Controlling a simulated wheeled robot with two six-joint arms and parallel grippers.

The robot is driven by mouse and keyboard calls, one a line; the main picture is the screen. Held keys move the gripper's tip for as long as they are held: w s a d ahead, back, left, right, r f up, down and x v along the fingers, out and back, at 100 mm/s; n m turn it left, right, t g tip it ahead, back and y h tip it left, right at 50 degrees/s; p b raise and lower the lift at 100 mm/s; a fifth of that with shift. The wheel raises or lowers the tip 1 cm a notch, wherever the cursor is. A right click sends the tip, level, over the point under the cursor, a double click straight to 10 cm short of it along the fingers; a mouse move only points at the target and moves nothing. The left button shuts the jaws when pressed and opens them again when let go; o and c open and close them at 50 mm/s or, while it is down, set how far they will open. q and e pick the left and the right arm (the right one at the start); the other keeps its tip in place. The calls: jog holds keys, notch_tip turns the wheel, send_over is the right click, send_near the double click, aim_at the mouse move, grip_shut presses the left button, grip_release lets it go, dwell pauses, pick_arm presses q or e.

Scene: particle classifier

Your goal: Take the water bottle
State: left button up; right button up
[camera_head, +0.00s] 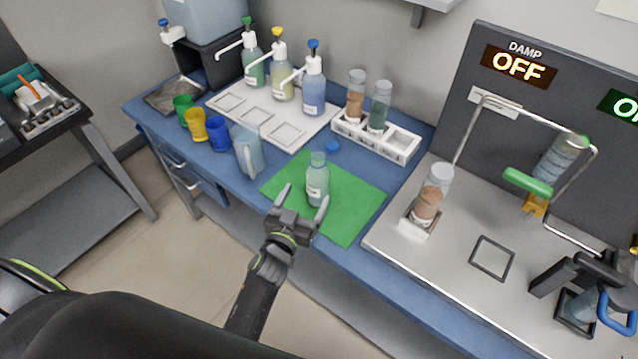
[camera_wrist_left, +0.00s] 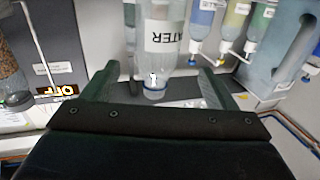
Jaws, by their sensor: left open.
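The water bottle (camera_head: 317,182) is a clear, pale green-blue bottle standing upright on the green mat (camera_head: 352,217). My left gripper (camera_head: 303,199) is open at the near side of the bottle, with one finger towards each side of it. In the left wrist view, the bottle (camera_wrist_left: 172,15) shows a white label ending in "ATER" and appears upside down between the two open fingers (camera_wrist_left: 158,78). I cannot tell whether a finger touches it. My right gripper is not in view.
A clear pitcher (camera_head: 247,152) stands to the left. Pump bottles (camera_head: 313,85) stand on a white tray behind, and a white rack (camera_head: 400,140) holds two tubes. A steel worktop (camera_head: 450,265) with apparatus is at right.

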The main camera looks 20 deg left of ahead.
aim_at(313, 184)
pick_arm(q)
jog(key=shift+w, duration=1.15)
jog(key=w, duration=0.2)
jog(key=w+d+b, duration=0.1)
jog(key=w, duration=0.1)
jog(key=shift+r, duration=0.2)
jog(key=shift+w+b, duration=0.3)
jog(key=shift+w, duration=0.3)
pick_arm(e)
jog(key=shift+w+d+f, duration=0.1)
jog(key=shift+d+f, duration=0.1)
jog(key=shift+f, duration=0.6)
pick_arm(q)
jog(key=shift+s+r, duration=0.1)
jog(key=shift+c, duration=0.4)
jog(key=c, duration=1)
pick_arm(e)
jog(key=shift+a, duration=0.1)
